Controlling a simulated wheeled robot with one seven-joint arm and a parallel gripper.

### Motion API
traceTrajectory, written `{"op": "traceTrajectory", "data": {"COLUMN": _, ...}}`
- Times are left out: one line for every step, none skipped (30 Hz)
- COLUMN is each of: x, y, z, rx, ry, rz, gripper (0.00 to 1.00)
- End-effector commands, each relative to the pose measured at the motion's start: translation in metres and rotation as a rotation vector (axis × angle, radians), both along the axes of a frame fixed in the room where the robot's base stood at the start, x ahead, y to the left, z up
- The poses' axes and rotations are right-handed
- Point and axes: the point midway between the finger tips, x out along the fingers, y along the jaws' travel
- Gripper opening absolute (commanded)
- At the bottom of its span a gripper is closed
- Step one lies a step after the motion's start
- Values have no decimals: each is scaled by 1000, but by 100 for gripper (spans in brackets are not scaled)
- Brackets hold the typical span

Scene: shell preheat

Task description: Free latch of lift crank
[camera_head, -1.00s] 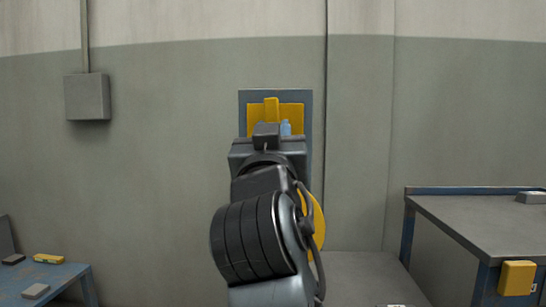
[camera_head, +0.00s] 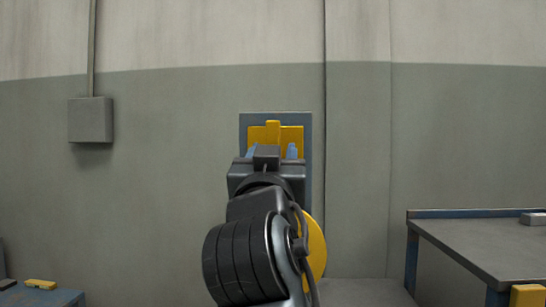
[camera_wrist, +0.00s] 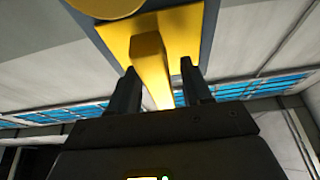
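A yellow upright latch bar (camera_head: 272,133) stands out from a yellow plate (camera_head: 292,134) on a blue-grey wall panel (camera_head: 306,190). A yellow disc (camera_head: 316,245), perhaps the crank's wheel, shows lower down, partly behind my arm; it also shows at the top edge of the wrist view (camera_wrist: 105,5). My gripper (camera_wrist: 158,82) is open, its dark fingers on either side of the latch bar in the wrist view (camera_wrist: 149,58), with a visible gap at the right. Contact with the bar cannot be told. My wrist hides the bar's lower part in the head view (camera_head: 271,152).
A grey workbench (camera_head: 480,240) stands at the right, with a yellow box (camera_head: 527,295) at its front. A low blue table (camera_head: 45,298) is at the lower left. A grey box (camera_head: 90,120) hangs on the wall. The wall around the panel is clear.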

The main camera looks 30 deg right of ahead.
Motion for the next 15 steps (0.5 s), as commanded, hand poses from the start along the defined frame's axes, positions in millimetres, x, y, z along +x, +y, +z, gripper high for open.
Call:
{"op": "traceTrajectory", "data": {"x": 0, "y": 0, "z": 0, "rx": -1, "ry": -1, "rz": 0, "gripper": 49}}
{"op": "traceTrajectory", "data": {"x": 0, "y": 0, "z": 0, "rx": -1, "ry": -1, "rz": 0, "gripper": 49}}
{"op": "traceTrajectory", "data": {"x": 0, "y": 0, "z": 0, "rx": -1, "ry": -1, "rz": 0, "gripper": 49}}
{"op": "traceTrajectory", "data": {"x": 0, "y": 0, "z": 0, "rx": -1, "ry": -1, "rz": 0, "gripper": 49}}
{"op": "traceTrajectory", "data": {"x": -1, "y": 1, "z": 0, "rx": -1, "ry": -1, "rz": 0, "gripper": 49}}
{"op": "traceTrajectory", "data": {"x": -2, "y": 2, "z": 0, "rx": -1, "ry": -1, "rz": 1, "gripper": 49}}
{"op": "traceTrajectory", "data": {"x": -4, "y": 3, "z": -1, "rx": -1, "ry": -1, "rz": 1, "gripper": 49}}
{"op": "traceTrajectory", "data": {"x": -6, "y": 4, "z": -2, "rx": -2, "ry": 0, "rz": 1, "gripper": 49}}
{"op": "traceTrajectory", "data": {"x": -9, "y": 6, "z": -4, "rx": -2, "ry": 1, "rz": 0, "gripper": 49}}
{"op": "traceTrajectory", "data": {"x": -12, "y": 9, "z": -6, "rx": -2, "ry": 2, "rz": 1, "gripper": 49}}
{"op": "traceTrajectory", "data": {"x": -16, "y": 11, "z": -8, "rx": -2, "ry": 2, "rz": 2, "gripper": 49}}
{"op": "traceTrajectory", "data": {"x": -21, "y": 15, "z": -10, "rx": -3, "ry": 2, "rz": 2, "gripper": 49}}
{"op": "traceTrajectory", "data": {"x": -25, "y": 17, "z": -12, "rx": -2, "ry": 3, "rz": 3, "gripper": 49}}
{"op": "traceTrajectory", "data": {"x": -29, "y": 20, "z": -14, "rx": -2, "ry": 1, "rz": 3, "gripper": 49}}
{"op": "traceTrajectory", "data": {"x": -35, "y": 23, "z": -17, "rx": -2, "ry": 1, "rz": 3, "gripper": 49}}
